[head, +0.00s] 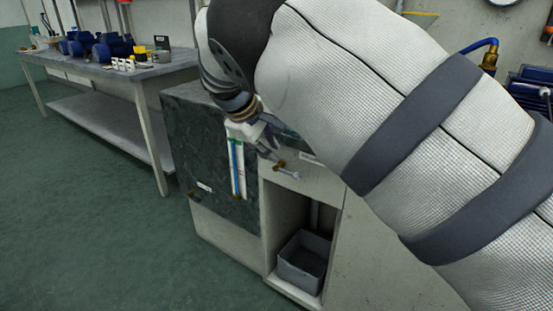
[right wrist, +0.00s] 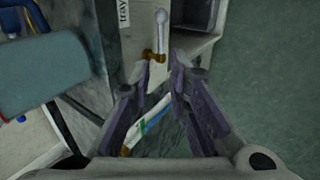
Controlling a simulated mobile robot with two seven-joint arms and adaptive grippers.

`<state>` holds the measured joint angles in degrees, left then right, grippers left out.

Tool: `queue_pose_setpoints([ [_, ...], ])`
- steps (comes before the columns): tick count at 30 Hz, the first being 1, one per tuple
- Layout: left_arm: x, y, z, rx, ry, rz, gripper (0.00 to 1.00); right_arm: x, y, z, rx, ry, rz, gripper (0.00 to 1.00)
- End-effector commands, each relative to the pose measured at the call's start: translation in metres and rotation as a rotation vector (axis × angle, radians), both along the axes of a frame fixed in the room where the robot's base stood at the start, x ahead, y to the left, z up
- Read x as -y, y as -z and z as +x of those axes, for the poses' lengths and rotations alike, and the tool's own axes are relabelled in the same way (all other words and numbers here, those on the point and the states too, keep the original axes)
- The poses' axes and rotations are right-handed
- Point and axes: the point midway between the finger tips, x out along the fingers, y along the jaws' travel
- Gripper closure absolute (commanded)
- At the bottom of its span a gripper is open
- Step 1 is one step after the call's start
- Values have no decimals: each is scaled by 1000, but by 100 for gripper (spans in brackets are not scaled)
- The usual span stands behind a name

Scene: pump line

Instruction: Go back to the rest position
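My right arm crosses the head view from the right and hides much of the cabinet. My right gripper (head: 266,143) is in front of the cabinet (head: 225,232), just above a small brass valve (head: 280,165) with a white lever. In the right wrist view the gripper's (right wrist: 162,66) two fingers are apart with nothing held between them. The brass valve (right wrist: 152,57) and its white lever (right wrist: 161,28) lie beyond the fingertips. I cannot tell whether a finger touches the valve. My left gripper is not in view.
A sight tube (head: 237,168) with blue and green strips is on the cabinet's front. A grey bin (head: 304,262) sits in the open lower compartment. A workbench (head: 130,72) with blue pumps (head: 112,47) stands at the back left. The green floor (head: 95,220) at the left is clear.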

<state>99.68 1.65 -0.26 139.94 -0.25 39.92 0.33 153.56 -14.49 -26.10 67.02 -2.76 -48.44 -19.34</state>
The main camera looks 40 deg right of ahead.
Motion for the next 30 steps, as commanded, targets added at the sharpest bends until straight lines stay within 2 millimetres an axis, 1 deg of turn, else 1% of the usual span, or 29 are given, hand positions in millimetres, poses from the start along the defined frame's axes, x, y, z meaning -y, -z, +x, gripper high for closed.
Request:
queue_pose_setpoints([
  [4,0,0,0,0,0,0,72,-4,-6,-2,-2,0,0,83],
  [15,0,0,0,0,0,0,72,-4,-5,-2,-2,0,0,83],
  [17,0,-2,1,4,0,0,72,-3,4,-6,-12,3,10,83],
  [19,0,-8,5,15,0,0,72,-1,35,-20,-39,12,41,83],
  [20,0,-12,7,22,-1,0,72,0,54,-30,-54,17,61,83],
  [21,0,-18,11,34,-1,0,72,0,83,-49,-77,27,93,83],
  [23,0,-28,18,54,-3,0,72,-2,129,-85,-113,48,147,83],
  [24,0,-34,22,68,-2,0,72,-5,156,-114,-134,66,182,83],
  [26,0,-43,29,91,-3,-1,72,-13,190,-161,-166,96,236,83],
  [27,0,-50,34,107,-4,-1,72,-19,209,-195,-185,120,270,83],
  [29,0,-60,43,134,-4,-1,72,-32,228,-249,-211,160,321,83],
  [30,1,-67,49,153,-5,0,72,-41,236,-287,-226,191,355,83],
])
